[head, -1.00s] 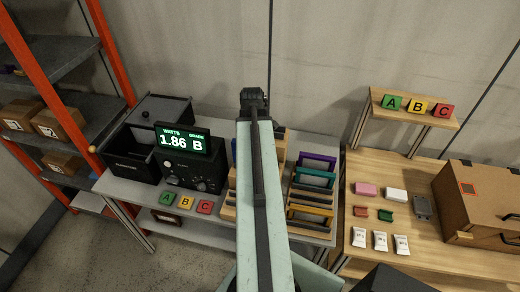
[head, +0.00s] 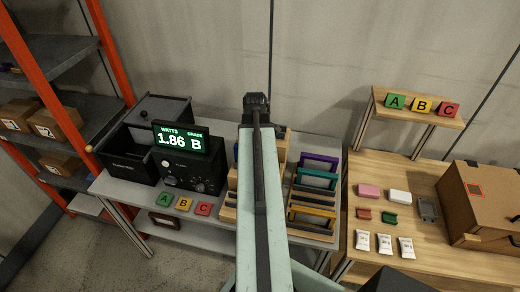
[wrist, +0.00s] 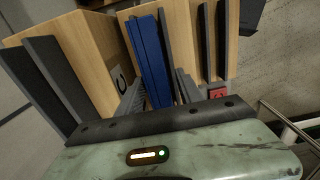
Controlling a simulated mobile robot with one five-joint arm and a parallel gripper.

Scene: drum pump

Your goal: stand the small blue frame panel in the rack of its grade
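The blue frame panel (wrist: 152,62) shows nearly edge-on in the wrist view, among wooden racks with dark dividers. My gripper (wrist: 161,82) has one grey finger on each side of it; I cannot tell whether both fingers touch it. In the head view my arm hides the gripper's fingers. A blue sliver (head: 235,151) shows left of my arm there. The meter display (head: 181,139) reads 1.86 watts, grade B. A wooden rack (wrist: 85,45) with a letter card, seemingly C, stands left of the panel, and another rack (wrist: 189,35) is behind and right of it.
Purple, teal and yellow frames stand in a rack (head: 313,190) right of my arm. A black bin (head: 130,166) is left. The wooden table (head: 425,255) holds small items and a carton (head: 482,200).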

